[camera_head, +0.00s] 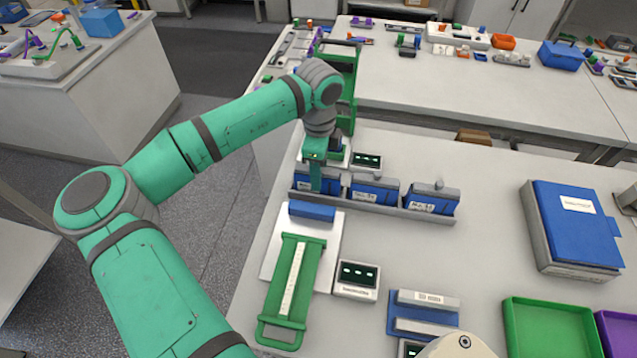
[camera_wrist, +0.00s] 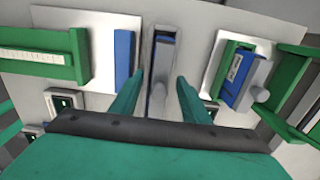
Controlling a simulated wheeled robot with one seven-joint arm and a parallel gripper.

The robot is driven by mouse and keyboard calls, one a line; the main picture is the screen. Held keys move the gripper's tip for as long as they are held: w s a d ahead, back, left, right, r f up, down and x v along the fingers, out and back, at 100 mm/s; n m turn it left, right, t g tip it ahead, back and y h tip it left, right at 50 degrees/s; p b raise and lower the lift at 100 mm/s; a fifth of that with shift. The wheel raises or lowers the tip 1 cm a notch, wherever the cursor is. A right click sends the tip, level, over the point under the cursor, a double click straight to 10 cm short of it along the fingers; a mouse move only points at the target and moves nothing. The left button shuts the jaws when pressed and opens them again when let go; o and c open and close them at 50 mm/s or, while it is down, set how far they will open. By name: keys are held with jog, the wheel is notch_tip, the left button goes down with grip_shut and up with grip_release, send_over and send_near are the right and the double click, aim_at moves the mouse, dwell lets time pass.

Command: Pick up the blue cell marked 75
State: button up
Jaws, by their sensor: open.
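Three blue cells with white labels stand in a grey rack (camera_head: 400,212) in the head view: a left one (camera_head: 298,181), a middle one (camera_head: 373,188) and a right one (camera_head: 432,199). The labels are too small to read surely, and the left one's is mostly hidden by my gripper. My gripper (camera_head: 316,186) is over the left cell, fingers pointing down. In the wrist view my gripper (camera_wrist: 157,90) is open, with a finger on each side of a grey-topped blue cell (camera_wrist: 163,52). There are gaps between the fingers and the cell.
A green frame (camera_head: 348,85) stands behind the rack; another labelled blue cell (camera_wrist: 236,72) sits beside it in the wrist view. In front is a green-handled fixture (camera_head: 287,290) with a blue block (camera_head: 312,211). A blue binder (camera_head: 575,225) lies right; table between is clear.

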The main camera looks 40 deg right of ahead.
jog(key=shift+w+a+f, duration=0.1)
jog(key=shift+a+f, duration=0.05)
jog(key=shift+f, duration=1.5)
grip_shut()
jog(key=shift+r, duration=0.15)
